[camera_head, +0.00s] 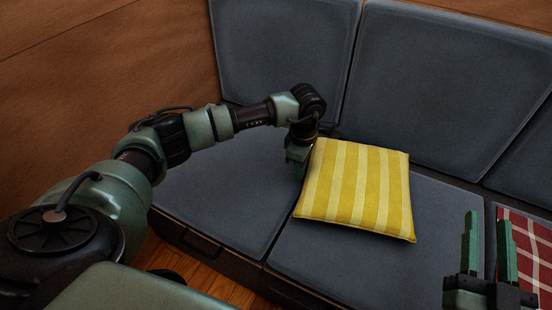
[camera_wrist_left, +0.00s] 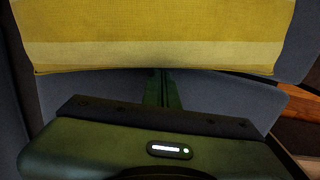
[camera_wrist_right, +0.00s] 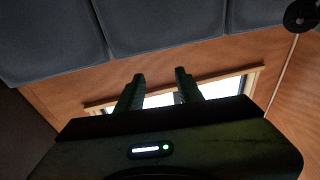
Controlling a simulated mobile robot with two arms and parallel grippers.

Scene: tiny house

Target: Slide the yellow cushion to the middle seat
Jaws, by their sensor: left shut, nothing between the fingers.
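The yellow striped cushion (camera_head: 356,188) lies on the grey sofa, mostly on the middle seat (camera_head: 330,262), with its left edge near the seam with the left seat (camera_head: 222,198). My left gripper (camera_head: 298,172) points down at the cushion's left side, shut and empty. In the left wrist view the cushion (camera_wrist_left: 150,38) fills the top, and the shut fingers (camera_wrist_left: 162,88) end at its near edge; I cannot tell if they touch. My right gripper (camera_head: 486,238) is open and empty at the lower right, away from the cushion. Its parted fingers also show in the right wrist view (camera_wrist_right: 158,90).
A red checked cushion (camera_head: 530,250) lies on the right seat, behind my right gripper. Grey backrests (camera_head: 440,85) run along the back. A wooden wall (camera_head: 100,70) stands at the left. The left seat is bare apart from my arm above it.

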